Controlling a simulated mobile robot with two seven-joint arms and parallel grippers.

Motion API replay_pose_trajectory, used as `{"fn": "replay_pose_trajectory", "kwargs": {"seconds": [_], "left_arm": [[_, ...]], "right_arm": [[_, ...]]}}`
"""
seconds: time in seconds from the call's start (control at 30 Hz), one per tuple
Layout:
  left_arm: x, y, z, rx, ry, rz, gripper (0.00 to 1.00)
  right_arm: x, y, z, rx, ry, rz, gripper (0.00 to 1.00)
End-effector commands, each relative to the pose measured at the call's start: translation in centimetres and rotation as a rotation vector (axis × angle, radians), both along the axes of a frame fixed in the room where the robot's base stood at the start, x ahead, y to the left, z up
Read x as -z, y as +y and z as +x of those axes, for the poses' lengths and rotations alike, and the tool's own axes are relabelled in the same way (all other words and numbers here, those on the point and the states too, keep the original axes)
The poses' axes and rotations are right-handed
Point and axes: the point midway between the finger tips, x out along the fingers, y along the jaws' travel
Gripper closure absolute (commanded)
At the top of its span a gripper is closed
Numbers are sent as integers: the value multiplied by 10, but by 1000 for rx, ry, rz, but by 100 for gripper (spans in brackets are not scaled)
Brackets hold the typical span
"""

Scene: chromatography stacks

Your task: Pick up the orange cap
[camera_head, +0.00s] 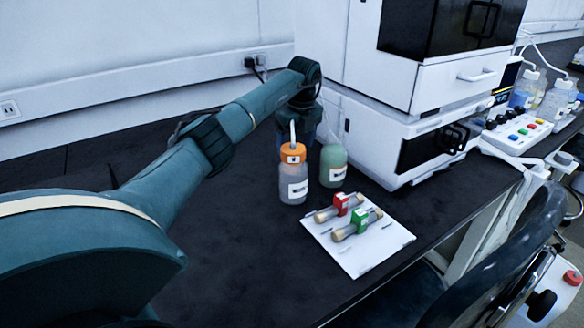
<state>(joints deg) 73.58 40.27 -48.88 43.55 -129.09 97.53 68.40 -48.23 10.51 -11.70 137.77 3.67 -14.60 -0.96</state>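The orange cap (293,152) sits on a clear bottle (293,186) that stands upright on the dark bench. A pale, thin upright piece rises from the cap. My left arm reaches in from the left, and its wrist end bends down just behind the capped bottle. My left gripper (304,124) is dark and lies above and behind the cap. The bottle and cap partly hide its lower end, so its fingers cannot be made out. I see nothing held. My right gripper is not in view.
A green bottle (333,166) stands close to the right of the capped bottle. A white sheet (366,262) in front holds two tubes with red (341,203) and green (360,220) blocks. A white instrument (390,150) stands behind right. The bench at front left is clear.

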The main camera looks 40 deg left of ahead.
Motion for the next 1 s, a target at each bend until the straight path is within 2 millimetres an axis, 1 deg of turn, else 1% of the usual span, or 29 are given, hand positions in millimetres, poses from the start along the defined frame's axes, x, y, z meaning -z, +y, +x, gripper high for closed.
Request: {"fn": "replay_pose_trajectory", "kwargs": {"seconds": [0.03,0.17,0.27,0.43,0.53,0.6,0.77,0.8,0.87,1.0], "left_arm": [[5,0,0,0,0,0,29],[11,1,0,1,0,0,29],[19,3,-2,1,2,1,29],[44,6,-6,1,2,0,29],[57,8,-5,0,1,0,29],[60,9,-5,-1,0,0,29],[60,9,-5,0,-1,1,29],[60,9,-5,0,-1,1,29],[60,9,-5,0,-1,1,34],[60,9,-5,1,-1,1,46]], "right_arm": [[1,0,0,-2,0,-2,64],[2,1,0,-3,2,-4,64],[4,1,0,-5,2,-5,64],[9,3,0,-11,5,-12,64],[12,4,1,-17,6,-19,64],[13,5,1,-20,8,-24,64],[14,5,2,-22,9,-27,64],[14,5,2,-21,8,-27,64],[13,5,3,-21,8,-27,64],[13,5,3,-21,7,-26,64]]}}
